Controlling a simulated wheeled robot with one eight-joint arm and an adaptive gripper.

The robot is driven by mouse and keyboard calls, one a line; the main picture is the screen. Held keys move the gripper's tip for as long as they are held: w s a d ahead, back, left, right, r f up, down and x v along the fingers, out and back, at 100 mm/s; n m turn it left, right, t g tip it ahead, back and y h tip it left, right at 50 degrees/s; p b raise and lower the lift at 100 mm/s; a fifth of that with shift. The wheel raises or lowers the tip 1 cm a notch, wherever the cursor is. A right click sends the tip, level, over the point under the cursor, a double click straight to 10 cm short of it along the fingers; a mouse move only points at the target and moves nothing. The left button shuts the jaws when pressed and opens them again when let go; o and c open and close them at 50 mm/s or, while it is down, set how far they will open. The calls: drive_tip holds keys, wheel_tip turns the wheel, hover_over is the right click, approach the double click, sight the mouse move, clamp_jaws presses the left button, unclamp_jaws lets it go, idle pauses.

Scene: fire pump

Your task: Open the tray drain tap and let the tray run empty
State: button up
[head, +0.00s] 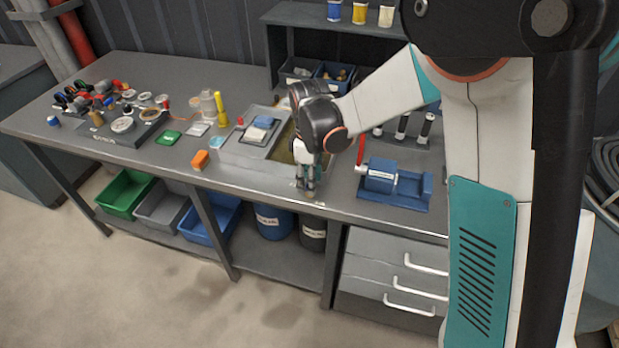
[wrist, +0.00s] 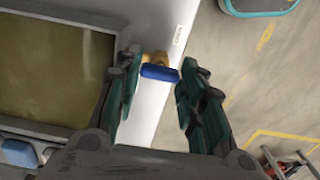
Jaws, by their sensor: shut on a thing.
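The drain tap shows in the wrist view as a blue handle (wrist: 159,73) on a brass body (wrist: 154,58) at the tray's outer edge. My gripper (wrist: 160,76) is shut on the blue handle, which lies crosswise between its fingertips. The grey tray (head: 245,160) stands on the bench in the head view. Murky yellow-brown liquid (wrist: 50,65) lies in it. In the head view my gripper (head: 309,186) points down at the tray's front right corner, by the bench's front edge, and hides most of the tap. I cannot see any flow from the tap.
A blue vise (head: 380,178) with a red part beside it stands right of my gripper. An orange block (head: 200,160) and a green item (head: 168,137) lie to the left. Blue and dark drums (head: 273,222) stand under the bench. The floor in front is clear.

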drive_tip(key=o, duration=1)
drive_tip(key=shift+o, duration=0.2)
drive_tip(key=shift+r, duration=4.05)
